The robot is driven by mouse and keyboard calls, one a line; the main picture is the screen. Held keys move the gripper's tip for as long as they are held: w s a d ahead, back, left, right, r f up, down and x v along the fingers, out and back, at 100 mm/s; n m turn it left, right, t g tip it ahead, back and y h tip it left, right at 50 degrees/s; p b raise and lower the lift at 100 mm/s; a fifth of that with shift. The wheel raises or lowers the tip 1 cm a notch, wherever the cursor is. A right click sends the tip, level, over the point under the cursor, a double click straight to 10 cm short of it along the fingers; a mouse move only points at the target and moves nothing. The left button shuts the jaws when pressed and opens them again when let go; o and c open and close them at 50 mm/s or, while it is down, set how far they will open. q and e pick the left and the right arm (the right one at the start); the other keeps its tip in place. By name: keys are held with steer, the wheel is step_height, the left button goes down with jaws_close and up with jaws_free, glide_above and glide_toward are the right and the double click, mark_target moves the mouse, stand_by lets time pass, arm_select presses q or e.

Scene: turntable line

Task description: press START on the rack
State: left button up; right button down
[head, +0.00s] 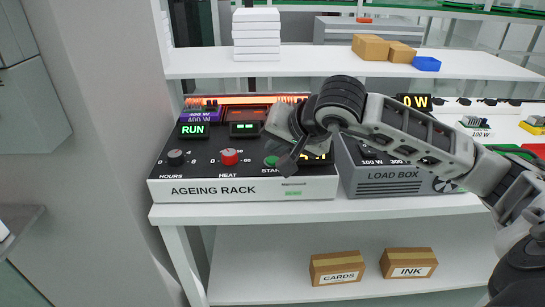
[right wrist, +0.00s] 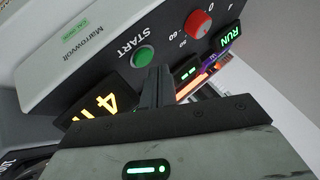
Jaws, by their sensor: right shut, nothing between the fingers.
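The ageing rack (head: 225,189) stands on the white shelf, with a black sloped top. Its green START button (head: 270,161) is at the right of the panel, partly beside my gripper; it also shows in the right wrist view (right wrist: 145,56). My right gripper (head: 287,165) is shut and empty, its fingertips (right wrist: 160,72) close to the button's edge; I cannot tell whether they touch. A green display reads RUN (head: 193,131). The red HEAT knob (head: 229,157) and black HOURS knob (head: 175,157) are left of START. An amber display (right wrist: 98,107) is partly hidden. My left gripper is out of view.
The grey load box (head: 392,185) stands right of the rack, under my right forearm. An upper shelf (head: 300,66) holds white boxes (head: 256,34), cartons (head: 372,48) and a blue tray (head: 427,64). Cartons marked CARDS (head: 337,267) and INK (head: 408,262) sit below.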

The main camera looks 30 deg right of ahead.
step_height(320, 180, up, 5)
steer(key=p, duration=0.3)
stand_by(0.4)
stand_by(0.6)
